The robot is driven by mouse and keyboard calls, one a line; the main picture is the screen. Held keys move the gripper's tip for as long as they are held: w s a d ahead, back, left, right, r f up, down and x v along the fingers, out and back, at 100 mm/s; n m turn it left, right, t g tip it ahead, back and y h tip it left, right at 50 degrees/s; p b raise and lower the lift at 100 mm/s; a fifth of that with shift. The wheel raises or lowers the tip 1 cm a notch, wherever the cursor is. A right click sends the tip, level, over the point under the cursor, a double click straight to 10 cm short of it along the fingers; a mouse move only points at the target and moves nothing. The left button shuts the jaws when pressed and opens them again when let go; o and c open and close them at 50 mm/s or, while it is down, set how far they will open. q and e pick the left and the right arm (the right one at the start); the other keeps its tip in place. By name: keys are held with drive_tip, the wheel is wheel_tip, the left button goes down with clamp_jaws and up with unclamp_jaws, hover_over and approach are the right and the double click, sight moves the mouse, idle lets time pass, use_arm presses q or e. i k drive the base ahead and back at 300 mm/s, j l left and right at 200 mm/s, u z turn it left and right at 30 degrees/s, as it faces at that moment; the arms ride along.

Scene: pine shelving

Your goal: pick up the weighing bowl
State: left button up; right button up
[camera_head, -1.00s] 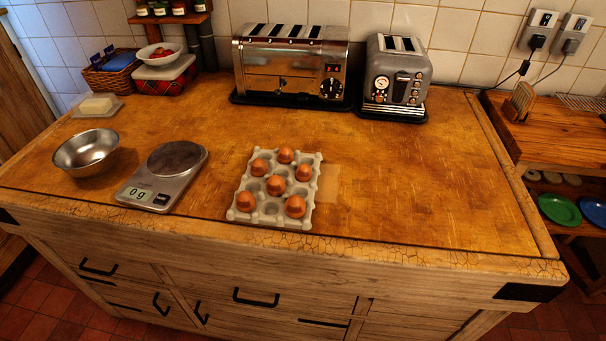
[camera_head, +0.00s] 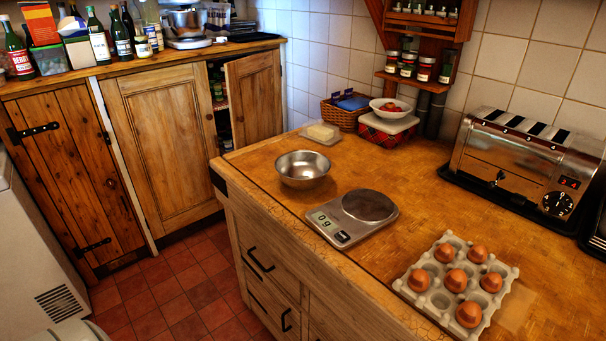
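The weighing bowl (camera_head: 303,169) is a shiny steel bowl. It stands upright and looks empty on the wooden worktop (camera_head: 290,220), near its left end. A flat digital kitchen scale (camera_head: 352,217) with a round steel plate lies to the right of the bowl, a small gap apart. Its display reads 0 g, and its plate is bare. Neither of my grippers shows in the head view.
An egg tray (camera_head: 459,283) with several brown eggs lies right of the scale. A butter dish (camera_head: 321,133), wicker basket (camera_head: 344,112), fruit bowl (camera_head: 390,110) and toaster (camera_head: 524,165) stand behind. Tiled floor (camera_head: 185,290) is clear left of the counter.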

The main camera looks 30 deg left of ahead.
sight(299, 169)
drive_tip(key=i+j+u, duration=0.1)
drive_tip(key=u, duration=0.7)
